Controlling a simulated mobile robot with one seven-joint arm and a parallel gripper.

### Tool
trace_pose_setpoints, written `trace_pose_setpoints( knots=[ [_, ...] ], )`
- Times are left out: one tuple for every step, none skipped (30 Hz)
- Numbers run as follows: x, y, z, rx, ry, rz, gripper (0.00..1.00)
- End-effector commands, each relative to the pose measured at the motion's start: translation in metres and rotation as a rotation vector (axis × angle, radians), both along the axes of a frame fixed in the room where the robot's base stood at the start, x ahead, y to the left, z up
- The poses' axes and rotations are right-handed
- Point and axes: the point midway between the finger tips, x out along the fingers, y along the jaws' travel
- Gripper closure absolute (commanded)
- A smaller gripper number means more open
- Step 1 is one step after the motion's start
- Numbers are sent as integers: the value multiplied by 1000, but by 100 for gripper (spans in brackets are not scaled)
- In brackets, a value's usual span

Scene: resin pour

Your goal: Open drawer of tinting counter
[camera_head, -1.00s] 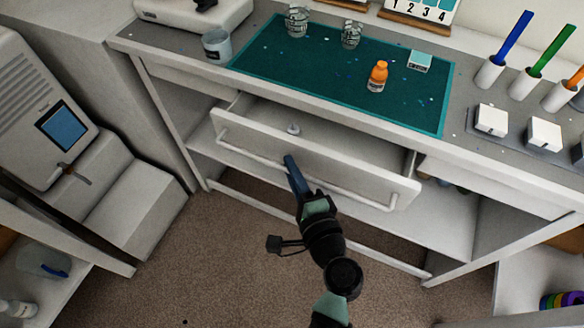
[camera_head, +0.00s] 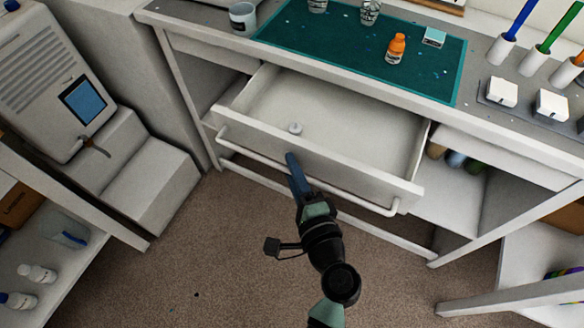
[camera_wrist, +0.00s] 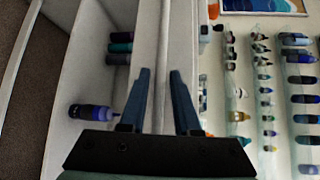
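The white tinting counter (camera_head: 455,118) has a wide drawer (camera_head: 355,108) that stands well out from it. A small pale round thing (camera_head: 296,128) lies inside the drawer. A long white bar handle (camera_head: 255,154) runs across the drawer's front. My gripper (camera_head: 292,160) is at the middle of this handle, with its blue fingers over the bar. In the wrist view my gripper's fingers (camera_wrist: 160,75) stand a little apart with a white strip between them. They look closed around the handle; the exact contact is partly hidden.
A green mat (camera_head: 340,50) with an orange bottle (camera_head: 396,48) lies on the counter top, beside a grey cup (camera_head: 243,17). A dispensing machine (camera_head: 60,90) stands at the left. Open shelves flank the drawer below.

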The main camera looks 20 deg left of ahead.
Motion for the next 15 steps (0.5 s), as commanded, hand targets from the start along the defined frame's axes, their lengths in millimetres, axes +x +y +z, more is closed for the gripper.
trace_pose_setpoints(
  knots=[
    [0, 0, 0, 0, 0, 0, 58],
    [0, 0, 0, 0, 0, 1, 55],
    [0, 0, 0, 0, 0, 1, 55],
    [0, 0, 0, 0, 0, 1, 55],
    [0, 0, 0, 0, 0, 1, 55],
    [0, 0, 0, 0, 0, 1, 55],
    [0, 1, 0, 0, 0, 2, 55],
    [0, 1, 0, 0, 0, 2, 55],
    [0, 1, 0, 0, 0, 2, 55],
    [-1, 0, 0, 1, 1, 2, 55],
    [-1, 0, 0, 0, 1, 2, 55],
    [-3, -2, 0, 0, 1, 1, 55],
    [-4, -3, 0, 0, 1, 1, 55],
    [-7, -5, 0, 0, 3, 1, 55],
    [-11, -9, 1, 0, 2, 1, 55]
  ],
)
